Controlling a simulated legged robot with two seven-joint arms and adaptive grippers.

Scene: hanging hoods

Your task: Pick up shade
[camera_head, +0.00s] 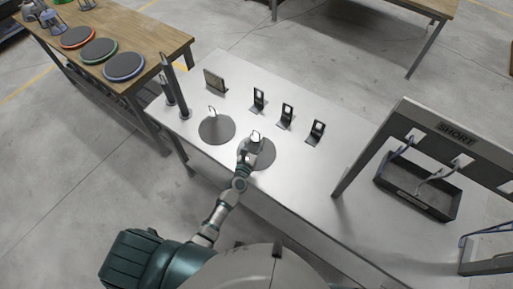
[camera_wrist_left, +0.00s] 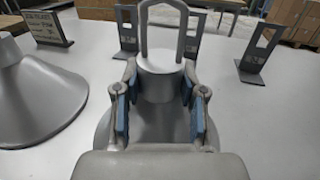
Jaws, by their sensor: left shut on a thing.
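Two dark grey round shades stand on the white table. The left shade (camera_head: 215,128) has a hook on top and nothing touching it; its cone also shows at the left of the left wrist view (camera_wrist_left: 38,95). The right shade (camera_head: 264,155) is at my left gripper (camera_head: 249,149). In the left wrist view, my left gripper (camera_wrist_left: 161,105) has its blue-padded fingers on either side of the shade's neck (camera_wrist_left: 160,82), shut on it. The shade's loop handle rises beyond the fingers. The shade appears to rest on the table. My right gripper is not in view.
Several small dark upright brackets (camera_head: 287,115) stand behind the shades, with a small sign (camera_head: 214,80) at the back left. Dark posts (camera_head: 172,88) stand at the left corner. A rack labelled SHORT (camera_head: 456,134) with hooks and a black tray (camera_head: 441,206) is at right.

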